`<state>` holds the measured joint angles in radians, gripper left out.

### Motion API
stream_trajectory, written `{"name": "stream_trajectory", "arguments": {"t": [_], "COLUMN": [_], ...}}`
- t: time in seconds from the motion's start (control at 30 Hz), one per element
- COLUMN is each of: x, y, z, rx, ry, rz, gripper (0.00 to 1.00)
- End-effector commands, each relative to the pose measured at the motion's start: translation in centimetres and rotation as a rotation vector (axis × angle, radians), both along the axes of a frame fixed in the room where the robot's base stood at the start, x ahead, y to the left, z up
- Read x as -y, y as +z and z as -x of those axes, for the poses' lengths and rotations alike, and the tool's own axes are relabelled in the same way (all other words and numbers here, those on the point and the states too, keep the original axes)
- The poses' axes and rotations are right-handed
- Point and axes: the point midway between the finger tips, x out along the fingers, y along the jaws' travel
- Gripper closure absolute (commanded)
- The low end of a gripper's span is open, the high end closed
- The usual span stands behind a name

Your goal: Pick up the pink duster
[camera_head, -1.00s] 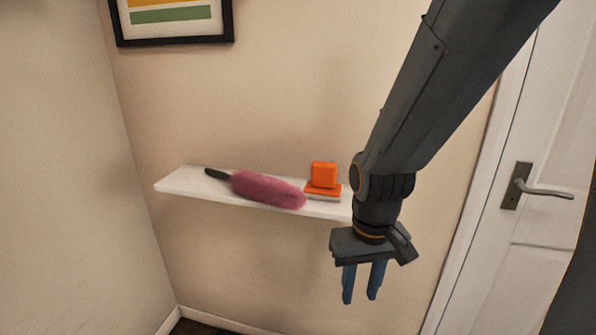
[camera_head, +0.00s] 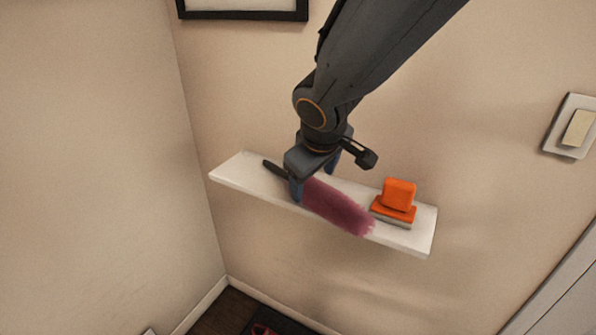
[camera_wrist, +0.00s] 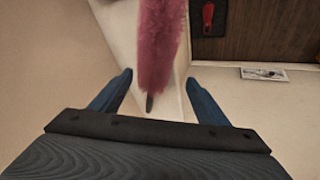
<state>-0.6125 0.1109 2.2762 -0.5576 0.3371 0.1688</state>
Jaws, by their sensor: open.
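The pink duster (camera_head: 338,208) lies on a white wall shelf, its fluffy pink head toward the right and its dark handle (camera_head: 272,167) toward the left. My gripper (camera_head: 315,180) is over the duster near where the head meets the handle, with one blue finger on the near side and one on the far side. In the wrist view the duster (camera_wrist: 158,45) runs between the two open fingers (camera_wrist: 160,85), the handle tip showing below the head. The gripper is open, and part of the duster is hidden behind it in the head view.
The white shelf (camera_head: 236,172) is narrow and fixed to the wall. An orange block-shaped item (camera_head: 398,195) stands on its right part, close to the duster's head. A light switch (camera_head: 575,127) is on the wall at right. A dark mat (camera_head: 270,322) lies on the floor below.

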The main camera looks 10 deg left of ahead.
Motion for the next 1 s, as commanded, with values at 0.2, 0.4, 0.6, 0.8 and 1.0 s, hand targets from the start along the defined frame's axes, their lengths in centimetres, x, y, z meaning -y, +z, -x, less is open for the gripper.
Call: {"name": "stream_trajectory", "arguments": {"t": [0.2, 0.4, 0.6, 0.8, 1.0], "x": [0.4, 0.7, 0.6, 0.3, 0.3], "y": [-1.7, -3.1, -5.4, -6.6, -6.5], "z": [-1.4, -2.3, -3.8, -4.4, -4.4], "rx": [0.001, 0.000, 0.000, 0.002, 0.002], "ry": [-0.010, -0.015, -0.013, -0.011, -0.011], "rz": [0.003, 0.002, 0.003, 0.001, 0.000], "gripper": [0.31, 0.31, 0.31, 0.31, 0.31]}}
